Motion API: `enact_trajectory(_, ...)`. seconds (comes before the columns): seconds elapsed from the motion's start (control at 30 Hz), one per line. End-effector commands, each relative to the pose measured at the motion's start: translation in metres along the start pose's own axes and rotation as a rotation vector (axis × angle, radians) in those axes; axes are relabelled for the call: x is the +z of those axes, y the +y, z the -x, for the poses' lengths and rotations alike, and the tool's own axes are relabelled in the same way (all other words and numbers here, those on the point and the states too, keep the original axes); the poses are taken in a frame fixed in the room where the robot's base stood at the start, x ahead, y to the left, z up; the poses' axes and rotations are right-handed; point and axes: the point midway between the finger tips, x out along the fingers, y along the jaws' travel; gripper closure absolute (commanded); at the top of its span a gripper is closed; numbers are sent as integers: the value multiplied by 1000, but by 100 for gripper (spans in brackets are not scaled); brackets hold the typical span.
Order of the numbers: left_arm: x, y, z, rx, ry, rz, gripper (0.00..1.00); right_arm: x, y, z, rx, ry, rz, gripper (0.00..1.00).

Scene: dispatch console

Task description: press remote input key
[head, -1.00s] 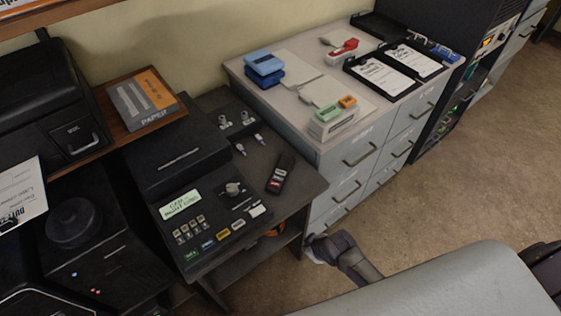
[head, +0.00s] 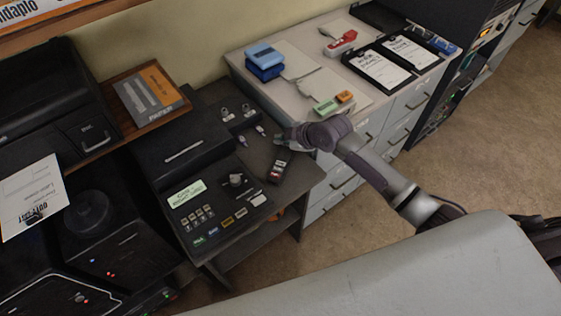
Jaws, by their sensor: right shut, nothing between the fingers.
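A black console (head: 218,200) with a lit green display (head: 187,194) stands on the dark desk. It has small grey number keys (head: 199,217) and a front row with green, blue, yellow and white keys. The lettering on the keys is too small to read. A black handheld remote (head: 278,171) with red and white buttons lies to the right of the console. My right gripper (head: 281,138) is shut and empty, just beyond the far end of the remote. It seems to be above the desk. My left gripper is out of view.
Two small plugs or keys (head: 260,130) lie near the gripper, by a black box with round sockets (head: 236,115). A wooden shelf with a paper box (head: 151,95) is at the left.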

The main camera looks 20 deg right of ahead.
Motion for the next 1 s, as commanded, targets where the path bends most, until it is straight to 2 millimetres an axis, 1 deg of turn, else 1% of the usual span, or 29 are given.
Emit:
enact_trajectory(0.27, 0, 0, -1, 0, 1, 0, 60, 0, -1, 0, 0, 0, -2, 100)
enact_trajectory(0.47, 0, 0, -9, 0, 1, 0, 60, 5, -6, -7, 0, 0, -3, 100)
enact_trajectory(0.67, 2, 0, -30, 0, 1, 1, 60, 16, -17, -23, 0, 0, -3, 100)
enact_trajectory(0.9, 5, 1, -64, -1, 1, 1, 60, 35, -36, -48, 1, -1, -3, 100)
enact_trajectory(1.0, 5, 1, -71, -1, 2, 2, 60, 40, -41, -55, 0, -1, -1, 100)
